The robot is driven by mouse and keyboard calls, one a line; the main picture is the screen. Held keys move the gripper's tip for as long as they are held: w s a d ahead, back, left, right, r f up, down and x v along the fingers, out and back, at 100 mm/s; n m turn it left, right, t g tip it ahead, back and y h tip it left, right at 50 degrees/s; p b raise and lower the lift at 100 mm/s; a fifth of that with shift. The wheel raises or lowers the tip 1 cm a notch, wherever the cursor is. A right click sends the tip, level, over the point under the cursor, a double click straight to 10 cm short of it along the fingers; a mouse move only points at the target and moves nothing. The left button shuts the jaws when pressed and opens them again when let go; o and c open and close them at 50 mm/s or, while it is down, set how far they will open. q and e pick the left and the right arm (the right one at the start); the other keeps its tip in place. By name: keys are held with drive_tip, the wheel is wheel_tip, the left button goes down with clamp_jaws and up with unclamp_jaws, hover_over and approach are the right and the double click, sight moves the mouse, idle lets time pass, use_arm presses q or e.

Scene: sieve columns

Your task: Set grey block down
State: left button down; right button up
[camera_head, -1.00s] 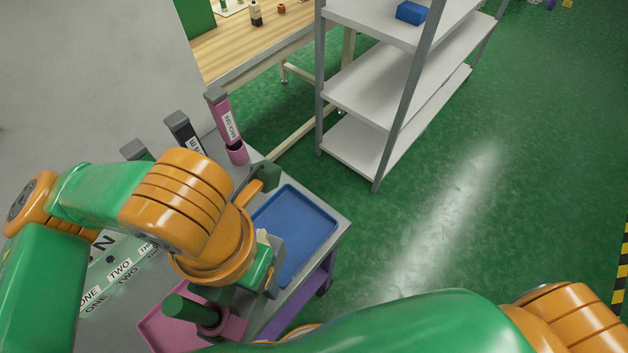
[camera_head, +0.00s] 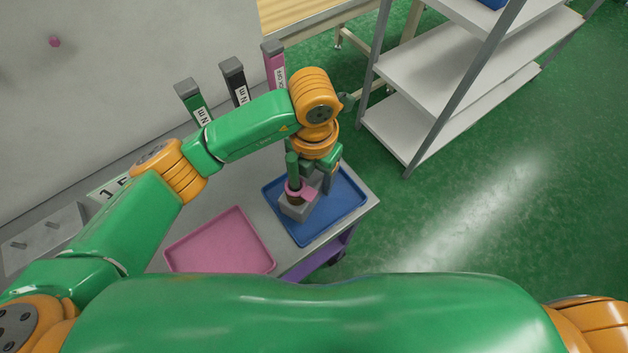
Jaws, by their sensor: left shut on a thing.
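The grey block (camera_head: 298,208) is at the left part of the blue tray (camera_head: 310,235); I cannot tell whether it touches the tray floor. My right gripper is out of view.
An empty pink tray (camera_head: 222,243) lies left of the blue tray on the grey table. Green (camera_head: 193,101), black (camera_head: 234,82) and pink (camera_head: 273,65) labelled columns stand behind. A grey shelf rack (camera_head: 440,75) stands at the right.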

sight(314, 185)
use_arm(q)
wheel_tip(314, 185, down, 3)
drive_tip(key=shift+w+r+p, duration=0.1)
drive_tip(key=shift+w+p, duration=0.05)
drive_tip(key=shift+p, duration=0.45)
drive_tip(key=shift+f, duration=0.45)
drive_tip(key=shift+c, duration=0.6)
unclamp_jaws()
wheel_tip(314, 185, up, 12)
drive_tip(key=shift+d+f+b, duration=0.1)
drive_tip(key=shift+f+b, duration=0.15)
drive_tip(key=shift+b, duration=0.25)
drive_tip(key=shift+r, duration=0.45)
